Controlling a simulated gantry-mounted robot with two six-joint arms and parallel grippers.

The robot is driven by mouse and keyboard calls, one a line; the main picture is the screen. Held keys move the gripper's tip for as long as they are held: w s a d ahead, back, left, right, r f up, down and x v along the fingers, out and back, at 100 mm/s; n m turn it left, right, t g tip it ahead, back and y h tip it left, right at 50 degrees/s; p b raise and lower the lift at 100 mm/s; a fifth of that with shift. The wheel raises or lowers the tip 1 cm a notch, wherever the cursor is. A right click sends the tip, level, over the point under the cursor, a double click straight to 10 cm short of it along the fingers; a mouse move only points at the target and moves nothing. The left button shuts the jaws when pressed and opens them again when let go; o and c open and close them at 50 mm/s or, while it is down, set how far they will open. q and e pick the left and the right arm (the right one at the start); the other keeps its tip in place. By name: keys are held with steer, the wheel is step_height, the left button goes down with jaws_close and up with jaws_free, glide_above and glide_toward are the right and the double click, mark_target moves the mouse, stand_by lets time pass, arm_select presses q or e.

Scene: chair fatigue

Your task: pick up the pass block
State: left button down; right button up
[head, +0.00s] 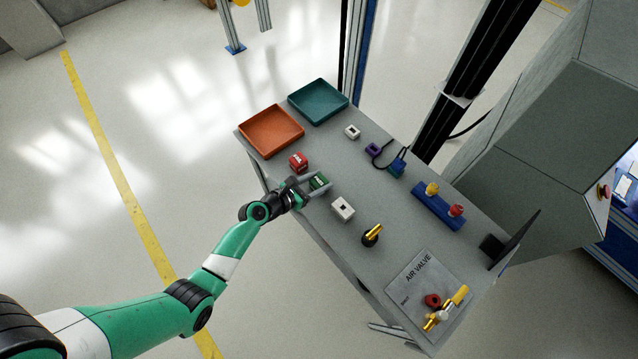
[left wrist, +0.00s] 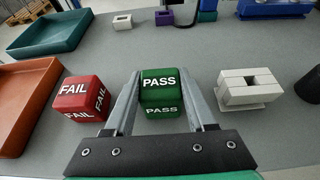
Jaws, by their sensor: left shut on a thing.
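The green pass block (head: 318,181) is on the grey table near its left edge, and it reads PASS in the left wrist view (left wrist: 160,82). My left gripper (head: 316,184) reaches in from the left and is shut on the block, with one finger on each side of it, as the left wrist view (left wrist: 162,95) also shows. The block looks upright and at table height; I cannot tell any gap beneath it. The red fail block (head: 298,162) stands apart from the gripper, to its left in the left wrist view (left wrist: 82,98). My right gripper is out of view.
An orange tray (head: 270,148) and a teal tray (head: 346,98) sit at the far end. A white slotted block (head: 343,208) is close on the right. A black-and-gold knob (head: 372,236), blue fixture (head: 438,210) and air valve panel (head: 400,285) lie beyond it.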

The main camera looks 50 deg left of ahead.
mark_target(319, 181)
arm_select(q)
steer(key=shift+r, duration=0.1)
step_height(319, 181, up, 18)
steer(key=p, duration=1.1)
